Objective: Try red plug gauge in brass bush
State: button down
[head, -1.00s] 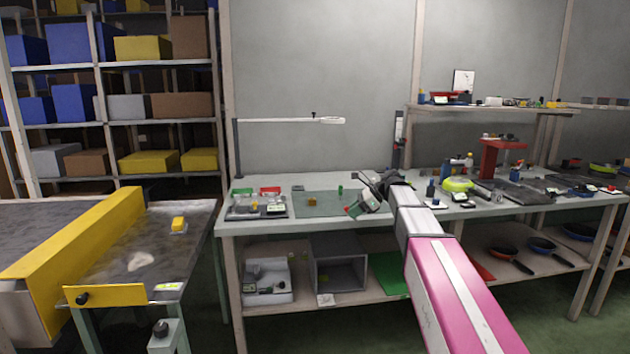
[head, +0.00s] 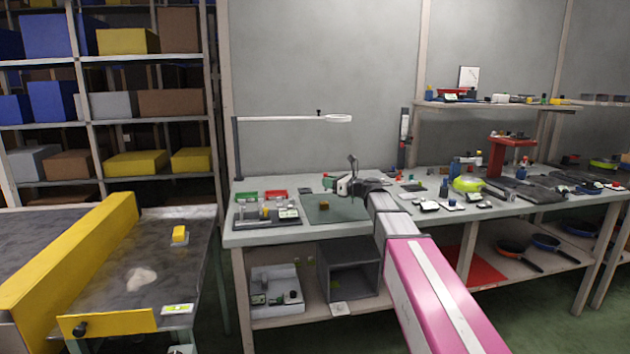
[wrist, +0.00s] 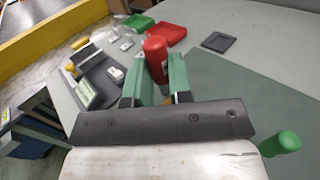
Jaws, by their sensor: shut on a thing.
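My gripper (wrist: 158,78) has green fingers, shut on the red plug gauge (wrist: 155,52), a rounded red cylinder rising between them in the wrist view. The brass bush (head: 324,206) sits on the mat, nearer the front than my gripper. I cannot pick out the bush in the wrist view. A green cylinder (wrist: 282,142) shows at the right of the wrist view.
The green mat (head: 350,212) is mostly clear. A grey tray (head: 262,223) with small parts and a display lies to its left. Green (head: 246,196) and red bins (head: 276,194) stand behind the tray. A lamp arm (head: 290,119) spans above. Several small items crowd the bench to the right.

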aim_at(328, 204)
jog(key=shift+w+a, duration=0.2)
jog(key=shift+a, duration=0.15)
jog(key=shift+f, duration=2.4)
jog(key=shift+f, duration=0.2)
jog(key=shift+r, duration=0.15)
dwell(0.5)
jog(key=shift+r, duration=2.85)
